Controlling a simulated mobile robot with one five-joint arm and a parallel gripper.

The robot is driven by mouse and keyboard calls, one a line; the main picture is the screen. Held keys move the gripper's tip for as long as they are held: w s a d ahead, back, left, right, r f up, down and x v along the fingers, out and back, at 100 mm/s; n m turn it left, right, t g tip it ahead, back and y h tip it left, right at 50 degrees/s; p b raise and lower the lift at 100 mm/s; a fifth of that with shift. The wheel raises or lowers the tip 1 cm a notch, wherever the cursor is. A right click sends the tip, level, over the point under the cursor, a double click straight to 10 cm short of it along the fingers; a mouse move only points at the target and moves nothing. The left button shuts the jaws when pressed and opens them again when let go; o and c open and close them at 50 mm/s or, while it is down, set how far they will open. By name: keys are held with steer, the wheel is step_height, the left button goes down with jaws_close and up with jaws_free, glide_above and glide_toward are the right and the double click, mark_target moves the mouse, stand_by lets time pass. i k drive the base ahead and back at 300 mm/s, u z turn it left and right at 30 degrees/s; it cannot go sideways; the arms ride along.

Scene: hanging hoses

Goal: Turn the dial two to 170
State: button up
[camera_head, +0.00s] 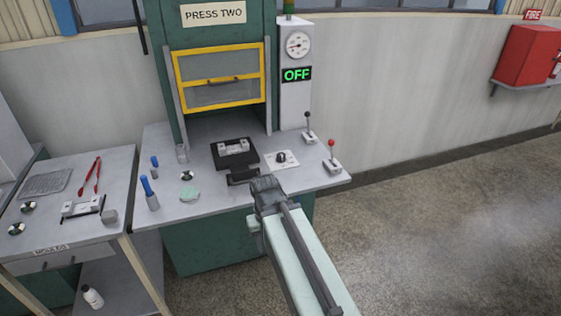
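The dial two looks to be the small black knob (282,156) on a white plate on the bench of the press marked PRESS TWO. Its exact setting is too small to read. A round white gauge (298,45) with a needle sits on the post above, over a green OFF display (297,74). My gripper (258,183) is at the end of my pale arm, near the bench's front edge, in front and to the left of the knob. It appears apart from the knob. Its fingers are too dark and small to tell if open or shut.
Two levers, black-topped (308,129) and red-topped (332,157), stand to the right of the knob. A black base with a metal mold (234,148) lies to its left. Blue-handled tools (149,190) stand further left. A side table (60,225) holds molds and red tongs.

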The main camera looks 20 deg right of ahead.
mark_target(280, 157)
steer(key=k, duration=1.3)
steer(key=u, duration=0.45)
steer(key=i, duration=1.35)
steer(key=z, duration=0.45)
steer(key=i, duration=0.6)
steer(key=z, duration=0.5)
steer(key=k, duration=0.65)
steer(key=z, duration=0.25)
steer(key=i, duration=0.65)
steer(key=u, duration=0.15)
